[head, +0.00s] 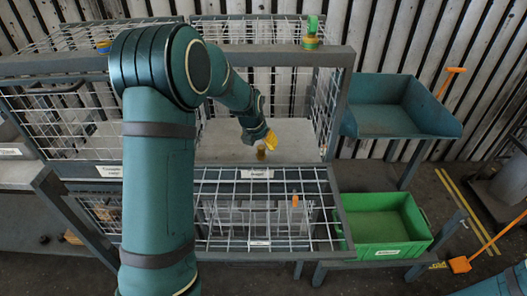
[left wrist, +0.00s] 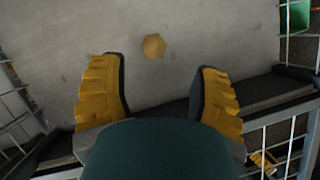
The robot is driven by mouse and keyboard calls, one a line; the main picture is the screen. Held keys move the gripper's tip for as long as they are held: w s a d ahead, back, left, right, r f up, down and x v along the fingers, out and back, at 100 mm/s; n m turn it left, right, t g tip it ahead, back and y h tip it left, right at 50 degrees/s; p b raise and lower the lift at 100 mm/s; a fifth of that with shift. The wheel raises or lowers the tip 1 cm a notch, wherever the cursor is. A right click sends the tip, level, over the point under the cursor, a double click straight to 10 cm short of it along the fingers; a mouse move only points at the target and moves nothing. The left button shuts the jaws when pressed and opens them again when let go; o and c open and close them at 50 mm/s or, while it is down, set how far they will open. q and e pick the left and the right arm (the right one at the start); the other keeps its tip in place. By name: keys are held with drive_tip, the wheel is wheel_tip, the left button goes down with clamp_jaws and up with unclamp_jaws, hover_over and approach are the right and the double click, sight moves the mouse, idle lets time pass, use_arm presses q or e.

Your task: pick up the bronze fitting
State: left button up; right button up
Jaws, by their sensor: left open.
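The bronze fitting (left wrist: 153,46) is a small hexagonal piece on the grey shelf floor (left wrist: 60,40) in the left wrist view. It lies ahead of my left gripper's fingers (left wrist: 160,85), in line with the gap between them and apart from both. In the head view, the fitting (head: 261,153) shows as a small brownish piece just below my left gripper (head: 268,141), partly hidden by it. My left gripper is open and empty, reaching into the wire cage bay. My right gripper cannot be made out.
Wire mesh walls (head: 325,100) flank the bay, and a mesh front panel (head: 265,215) lies below it. A green bin (head: 385,222) and a teal tray (head: 400,105) stand to the right. The shelf floor around the fitting looks clear.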

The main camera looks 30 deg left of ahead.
sight(261, 147)
use_arm(q)
drive_tip(key=x, duration=0.2)
drive_tip(key=b+x, duration=0.1)
drive_tip(key=x, duration=0.1)
drive_tip(key=a+x, duration=0.1)
drive_tip(key=shift+w+f+b, duration=0.3)
drive_tip(key=shift+w+b, duration=0.05)
drive_tip(key=shift+c, duration=0.2)
clamp_jaws()
